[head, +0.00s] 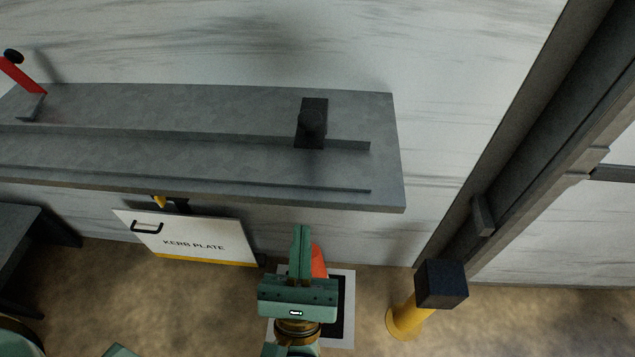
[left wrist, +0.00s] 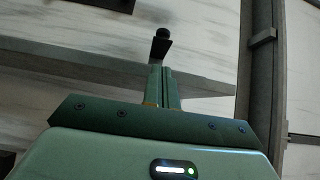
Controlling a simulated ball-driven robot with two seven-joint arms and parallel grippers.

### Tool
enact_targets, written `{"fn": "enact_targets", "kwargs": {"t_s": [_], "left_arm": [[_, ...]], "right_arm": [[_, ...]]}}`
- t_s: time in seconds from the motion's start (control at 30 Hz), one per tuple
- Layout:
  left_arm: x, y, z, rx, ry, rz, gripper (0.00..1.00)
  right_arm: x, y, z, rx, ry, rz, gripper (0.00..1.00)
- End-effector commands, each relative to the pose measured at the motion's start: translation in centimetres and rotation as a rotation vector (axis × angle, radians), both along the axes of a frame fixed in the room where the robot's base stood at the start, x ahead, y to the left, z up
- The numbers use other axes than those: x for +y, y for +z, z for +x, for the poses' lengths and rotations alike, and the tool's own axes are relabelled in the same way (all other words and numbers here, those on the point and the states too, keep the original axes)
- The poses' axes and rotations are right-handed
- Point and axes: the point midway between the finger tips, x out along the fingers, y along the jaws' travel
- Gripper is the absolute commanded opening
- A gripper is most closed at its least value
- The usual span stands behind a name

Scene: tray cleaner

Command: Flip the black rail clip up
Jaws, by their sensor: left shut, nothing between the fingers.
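The black rail clip (head: 312,120) sits on the rail of the grey shelf (head: 370,105), right of its middle, in the head view. My left gripper (head: 301,232) is shut and empty, in front of and below the shelf edge in the head view, in line with the clip. Its closed fingers (left wrist: 163,72) point toward the clip in the left wrist view. Contact is not clear. My right gripper is not in view.
A red lever with a black knob (head: 22,75) stands at the shelf's left end. A white "KERB PLATE" panel (head: 190,238) hangs below. A yellow post with a black top (head: 441,284) and an orange cone (head: 319,261) stand near my left gripper. A dark frame borders the right.

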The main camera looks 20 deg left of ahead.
Motion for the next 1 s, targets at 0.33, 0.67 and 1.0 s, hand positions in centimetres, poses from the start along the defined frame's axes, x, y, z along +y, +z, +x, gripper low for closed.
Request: {"fn": "enact_targets", "kwargs": {"t_s": [0.33, 0.67, 1.0], "left_arm": [[0.1, 0.5, 0.4, 0.000, 0.002, 0.004, 0.00], [1.2, 4.4, 4.2, -0.001, 0.004, 0.005, 0.00], [1.9, 7.0, 6.7, 0.002, 0.004, 0.006, 0.00]], "right_arm": [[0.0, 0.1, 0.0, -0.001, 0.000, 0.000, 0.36], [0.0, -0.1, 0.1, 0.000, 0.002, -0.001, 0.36], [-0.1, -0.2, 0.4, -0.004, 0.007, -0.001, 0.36]]}}
